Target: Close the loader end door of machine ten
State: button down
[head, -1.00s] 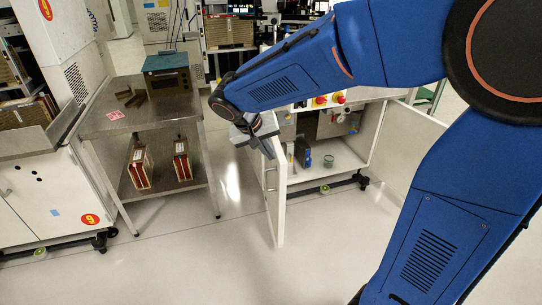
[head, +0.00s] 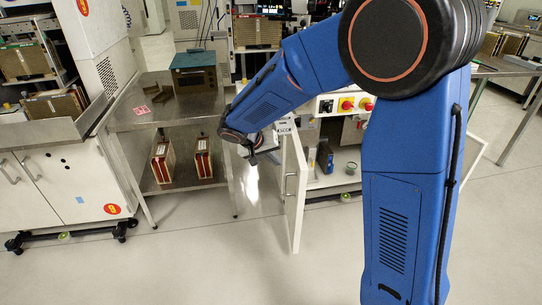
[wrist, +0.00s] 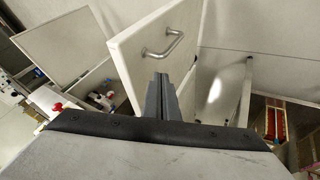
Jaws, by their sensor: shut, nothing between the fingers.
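A white cabinet door (head: 296,192) with a metal bar handle stands ajar, swung out from the low cabinet of the machine in the middle. It also shows in the wrist view (wrist: 135,62), its handle near the top. No machine number can be read on this cabinet. My gripper (head: 252,158) is shut and empty, pointing down just left of the door's upper part. In the wrist view my shut fingers (wrist: 160,88) overlap the door; I cannot tell whether they touch it. Part of the cabinet is hidden behind my blue arm.
A steel bench (head: 168,108) with a teal-topped box (head: 194,72) stands left of the door, magazines (head: 162,162) on its lower shelf. Machine nine's cabinet (head: 60,188) is at far left. A second open panel (wrist: 68,42) shows in the wrist view. The front floor is clear.

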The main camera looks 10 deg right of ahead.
aim_at(296, 169)
jog(key=d+f, duration=0.1)
jog(key=d, duration=0.1)
jog(key=d+f, duration=0.1)
jog(key=d, duration=0.1)
jog(key=shift+w+f, duration=0.3)
jog(key=shift+w, duration=0.05)
jog(key=shift+s+d, duration=0.1)
jog(key=shift+d, duration=0.8)
